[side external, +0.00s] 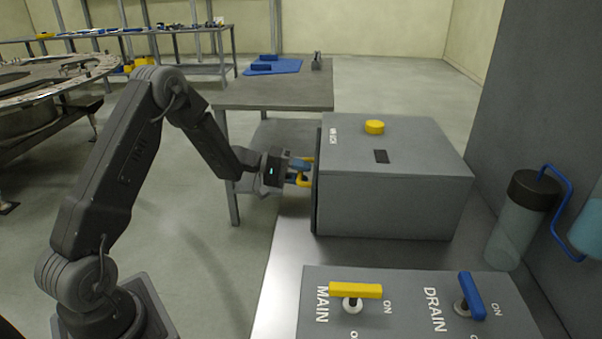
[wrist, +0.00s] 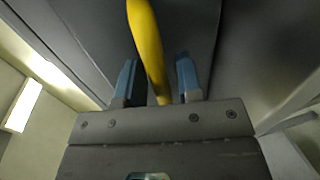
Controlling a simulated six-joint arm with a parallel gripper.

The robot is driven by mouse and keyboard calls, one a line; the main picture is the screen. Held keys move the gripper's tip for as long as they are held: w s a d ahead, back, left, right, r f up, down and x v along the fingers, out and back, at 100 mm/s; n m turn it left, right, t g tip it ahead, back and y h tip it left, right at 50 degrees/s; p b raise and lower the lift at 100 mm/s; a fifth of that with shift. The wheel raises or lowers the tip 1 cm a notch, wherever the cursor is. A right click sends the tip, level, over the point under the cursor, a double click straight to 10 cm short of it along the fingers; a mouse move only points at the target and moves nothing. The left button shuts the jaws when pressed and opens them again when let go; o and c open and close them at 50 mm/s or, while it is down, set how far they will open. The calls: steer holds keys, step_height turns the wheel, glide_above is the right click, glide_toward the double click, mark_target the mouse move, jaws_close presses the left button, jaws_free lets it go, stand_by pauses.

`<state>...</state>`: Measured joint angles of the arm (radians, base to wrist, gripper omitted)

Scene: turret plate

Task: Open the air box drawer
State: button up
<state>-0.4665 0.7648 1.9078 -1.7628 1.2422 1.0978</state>
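The air box (side external: 395,195) is a grey box on the metal bench, with a yellow knob (side external: 374,127) on top. Its drawer front (side external: 316,185) is a dark panel at the box's left side, close against the body. A yellow handle (side external: 305,181) stands out from that front; in the wrist view the handle (wrist: 147,45) is a curved yellow bar. My gripper (side external: 300,170) is at the handle, level with it. In the wrist view its blue fingers (wrist: 158,80) are on either side of the bar, with a narrow gap on each side. The gripper is open around the handle.
A panel with a yellow MAIN lever (side external: 355,290) and a blue DRAIN lever (side external: 472,296) is in front of the box. A clear canister (side external: 517,225) stands at right. A grey table (side external: 275,93) stands behind. Open floor lies left of the drawer front.

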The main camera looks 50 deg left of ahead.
jaws_close()
steer(key=f+v, duration=0.3)
steer(key=v, duration=1.1)
steer(key=shift+s+a, duration=0.4)
steer(key=shift+o, duration=1)
jaws_free()
